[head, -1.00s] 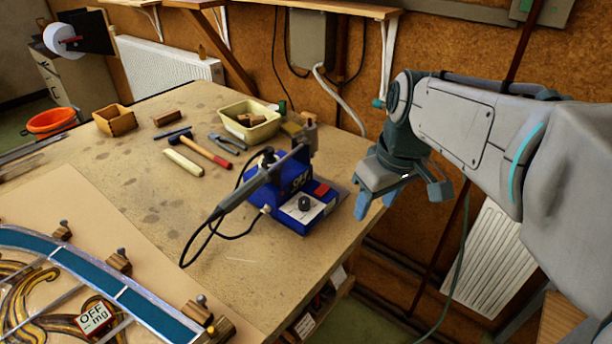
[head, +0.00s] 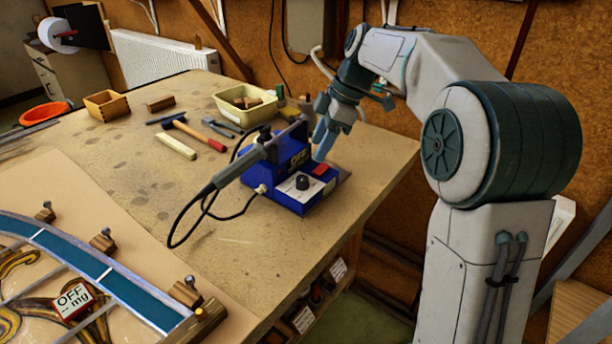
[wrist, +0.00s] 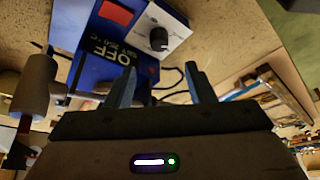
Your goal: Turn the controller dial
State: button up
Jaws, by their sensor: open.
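The blue soldering controller (head: 290,185) stands near the right edge of the workbench. Its black dial (head: 302,182) sits on a white plate on the front face, next to a red switch (head: 320,169). In the wrist view the dial (wrist: 158,39) is ahead of my gripper and a little above the fingertips, apart from them. The controller reads OFF.
A soldering iron (head: 232,172) with a black cable rests across the controller's left side. A cream tray (head: 228,105), a hammer (head: 200,136) and pliers (head: 222,129) lie behind. The leaded panel (head: 130,295) lies front left. The bench right of the controller is clear.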

aim_at(303, 178)
jog(key=x, duration=0.9)
jog(key=shift+f, duration=0.2)
jog(key=c, duration=1)
jog(key=shift+d, duration=0.1)
jog(key=shift+b, duration=0.3)
